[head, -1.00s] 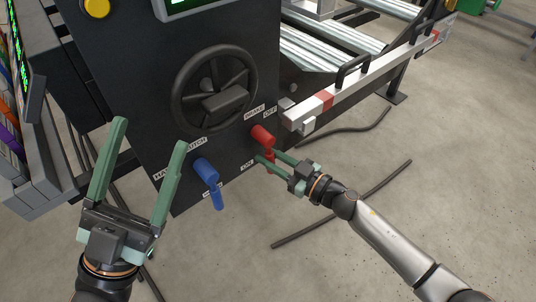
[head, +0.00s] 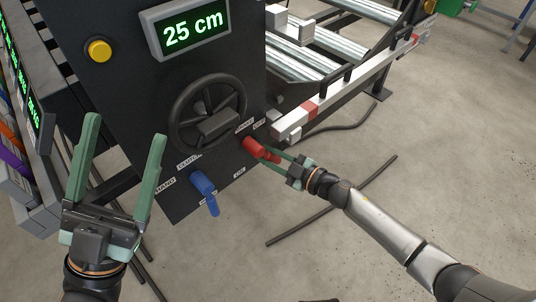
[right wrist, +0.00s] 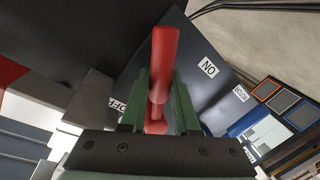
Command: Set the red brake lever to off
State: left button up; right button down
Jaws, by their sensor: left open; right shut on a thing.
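The red brake lever (head: 252,147) is on the lower right of the black machine panel, below the handwheel. Its handle points to the right and slightly down, between the OFF label (head: 259,124) above and the ON label (head: 239,172) below. My right gripper (head: 274,156) is shut on the handle. In the right wrist view the red lever (right wrist: 164,60) passes between the green fingers (right wrist: 160,108), with the OFF label (right wrist: 117,106) on the left and the ON label (right wrist: 208,67) on the right. My left gripper (head: 125,130) is open and empty, left of the panel.
A blue clutch lever (head: 204,185) points down, left of the red one. The black handwheel (head: 207,112), a yellow button (head: 99,51) and a display (head: 188,29) reading 25 cm sit above. A roller frame with a white bar (head: 340,95) extends right. Dark cables lie on the floor.

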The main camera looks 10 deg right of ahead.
jog(key=shift+d, duration=0.1)
jog(key=c, duration=0.7)
grip_release()
jog(key=shift+o, duration=0.2)
jog(key=p+v, duration=0.3)
jog(key=v, duration=0.9)
jog(key=shift+s+d, duration=0.2)
